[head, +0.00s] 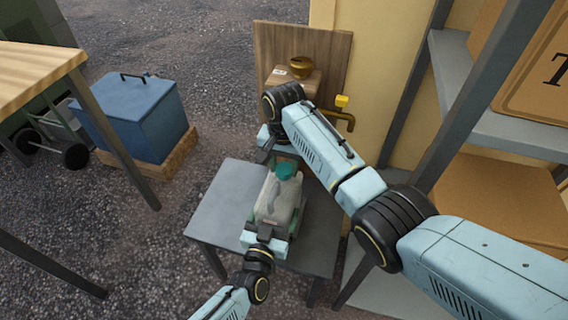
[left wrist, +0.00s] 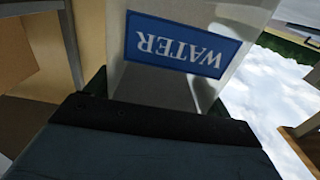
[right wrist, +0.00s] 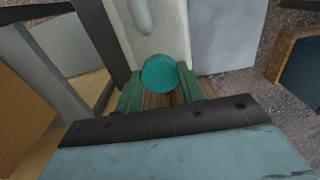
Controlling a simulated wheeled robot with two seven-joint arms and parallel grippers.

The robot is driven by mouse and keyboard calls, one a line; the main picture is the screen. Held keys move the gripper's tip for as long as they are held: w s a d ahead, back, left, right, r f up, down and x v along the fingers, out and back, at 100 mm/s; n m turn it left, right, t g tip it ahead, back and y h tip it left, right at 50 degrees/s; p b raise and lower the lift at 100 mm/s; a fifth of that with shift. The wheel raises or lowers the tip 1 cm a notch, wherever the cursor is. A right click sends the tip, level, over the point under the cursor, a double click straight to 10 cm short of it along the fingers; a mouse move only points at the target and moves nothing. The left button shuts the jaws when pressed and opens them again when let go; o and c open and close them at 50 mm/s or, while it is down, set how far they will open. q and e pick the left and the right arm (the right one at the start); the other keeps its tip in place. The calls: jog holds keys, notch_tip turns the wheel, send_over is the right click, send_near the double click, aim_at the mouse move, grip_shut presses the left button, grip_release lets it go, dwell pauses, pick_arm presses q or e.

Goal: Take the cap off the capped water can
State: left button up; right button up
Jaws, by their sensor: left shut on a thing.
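The water can (head: 272,198) is a pale, translucent can with a teal cap (head: 286,170) on its top, standing on the small grey table. Its blue WATER label (left wrist: 186,45) shows upside down in the left wrist view. My left gripper (head: 268,224) is shut on the near part of the can, its green fingers on either side. My right gripper (head: 283,160) is at the cap from the far side. In the right wrist view its open fingers flank the cap (right wrist: 160,73), with small gaps. The arm partly hides this gripper in the head view.
The grey table (head: 217,205) has free room left of the can. Metal shelving (head: 500,130) stands right; a blue cooler (head: 135,105) sits on a pallet at left.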

jog(key=shift+c, duration=1.2)
jog(key=o, duration=1)
